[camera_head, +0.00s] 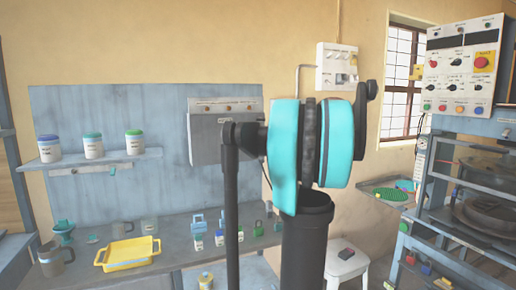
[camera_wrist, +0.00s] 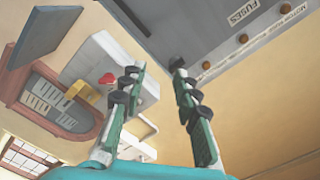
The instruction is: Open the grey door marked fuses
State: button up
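The grey fuse box (camera_head: 207,138) hangs on the wall at the middle of the head view, left of my turquoise arm joint, which hides part of its right side. In the wrist view, its grey door (camera_wrist: 195,25) fills the top right, with a FUSES label (camera_wrist: 243,11) on it. The door looks closed. My gripper (camera_wrist: 157,69) is open and empty. Its two green fingers with black pads point up towards the door's lower edge. The right fingertip is close to the box; I cannot tell whether it touches. My gripper is hidden behind my arm in the head view.
A white switch box (camera_head: 337,67) is on the wall to the right. Below the fuse box, a bench holds a yellow tray (camera_head: 127,262), mugs and several small items. A shelf (camera_head: 110,158) carries jars. A control panel (camera_head: 461,67) and rack stand at right; a white stool (camera_head: 345,264) is below.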

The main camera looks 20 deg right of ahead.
jog(key=s+f+n, duration=0.4)
jog(key=f+n, duration=0.3)
jog(key=n, duration=0.4)
jog(key=w, duration=1.7)
jog(key=shift+w+a+f, duration=0.2)
jog(key=shift+w+a, duration=0.15)
jog(key=shift+w, duration=0.05)
grip_shut()
